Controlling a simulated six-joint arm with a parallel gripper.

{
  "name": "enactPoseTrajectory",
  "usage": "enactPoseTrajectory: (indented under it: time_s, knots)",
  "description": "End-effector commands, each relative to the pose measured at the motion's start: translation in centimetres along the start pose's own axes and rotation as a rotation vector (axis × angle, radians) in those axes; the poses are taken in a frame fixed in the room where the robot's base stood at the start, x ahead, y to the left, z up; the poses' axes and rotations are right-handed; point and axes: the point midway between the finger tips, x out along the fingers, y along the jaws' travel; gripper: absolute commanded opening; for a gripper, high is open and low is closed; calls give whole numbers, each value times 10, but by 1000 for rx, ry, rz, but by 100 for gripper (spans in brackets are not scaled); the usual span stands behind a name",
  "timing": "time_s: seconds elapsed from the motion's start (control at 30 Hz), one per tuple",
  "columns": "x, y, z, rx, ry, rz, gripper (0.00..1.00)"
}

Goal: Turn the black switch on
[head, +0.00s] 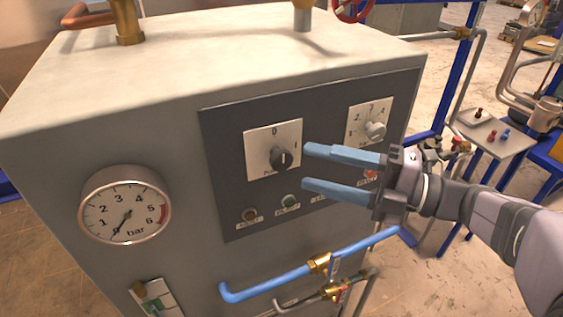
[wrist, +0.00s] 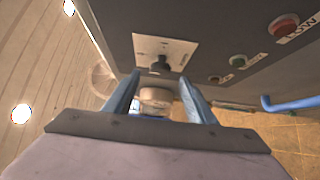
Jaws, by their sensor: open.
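The black switch (head: 284,158) is a rotary knob on a pale square plate (head: 262,139) marked 0 at the top and I at the right. Its white pointer line looks roughly upright, towards the 0. It also shows in the wrist view (wrist: 160,64), just beyond my fingertips. My gripper (head: 305,167) is open and empty, with its two blue fingers to the right of the knob in the head view. The fingers appear apart from the knob.
A grey selector knob (head: 376,130) sits at the panel's upper right. Small push buttons (head: 289,201) line the panel's lower part. A pressure gauge (head: 126,204) is at the left. A blue pipe (head: 290,280) runs below the panel.

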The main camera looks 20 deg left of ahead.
Motion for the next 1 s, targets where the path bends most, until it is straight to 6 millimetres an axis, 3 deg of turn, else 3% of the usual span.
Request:
enactPoseTrajectory:
  time_s: [0.17, 0.7, 1.0]
  knots:
    - [8, 2, 0, 1, 2, 0, 50]
    - [68, 2, 0, 2, 0, -1, 50]
    - [73, -1, 1, 0, -3, -2, 50]
